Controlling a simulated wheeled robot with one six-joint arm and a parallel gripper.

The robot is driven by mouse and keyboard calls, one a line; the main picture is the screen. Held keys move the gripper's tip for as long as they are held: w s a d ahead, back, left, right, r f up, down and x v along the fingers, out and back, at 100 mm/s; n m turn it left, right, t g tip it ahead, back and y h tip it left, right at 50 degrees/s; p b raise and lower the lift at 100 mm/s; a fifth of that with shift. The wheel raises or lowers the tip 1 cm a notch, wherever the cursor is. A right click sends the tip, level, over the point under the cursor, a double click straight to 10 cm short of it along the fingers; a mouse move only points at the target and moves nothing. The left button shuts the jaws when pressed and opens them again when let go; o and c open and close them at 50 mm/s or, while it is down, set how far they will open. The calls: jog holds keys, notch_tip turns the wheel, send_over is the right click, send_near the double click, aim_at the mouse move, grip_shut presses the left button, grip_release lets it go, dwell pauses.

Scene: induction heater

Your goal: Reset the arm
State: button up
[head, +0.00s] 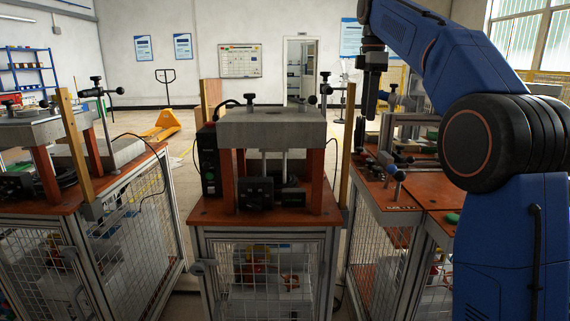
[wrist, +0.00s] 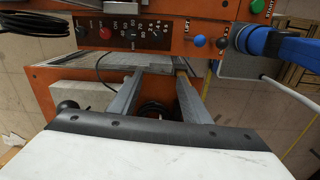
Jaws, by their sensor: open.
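My gripper (head: 369,112) hangs from my blue arm at the upper right of the head view, pointing down. It is above the right-hand workbench, apart from it. In the wrist view the two grey fingers of my gripper (wrist: 159,78) stand apart with a gap between them, and nothing is held. The white and black housing at the bottom of that view hides what lies below it. My arm is raised and bent, and its large joint covers part of the right side of the head view.
A central heater station (head: 271,128) with a grey top stands on an orange bench. Similar benches stand left (head: 30,132) and right (head: 385,192), with upright posts and clamps. An orange control panel (wrist: 170,35) with knobs shows in the wrist view. A yellow pallet truck (head: 163,126) stands behind.

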jog(key=s+d+f+m+t, duration=0.15)
jog(key=s+f+m, duration=0.25)
jog(key=s+f, duration=0.45)
jog(key=s+d+f+m+t, duration=0.15)
jog(key=s+f+m, duration=0.4)
jog(key=s, duration=0.65)
jog(key=s+d+f+m, duration=0.2)
jog(key=s+f+m, duration=0.1)
jog(key=s+f, duration=0.55)
jog(key=s+f+m+t, duration=0.1)
jog(key=s+f+m, duration=0.3)
jog(key=s+f, duration=0.8)
jog(key=shift+s+d+f+m+t, duration=0.15)
jog(key=shift+d+f+m+t, duration=0.2)
jog(key=shift+f, duration=0.25)
jog(key=c, duration=0.3)
jog(key=shift+d, duration=0.1)
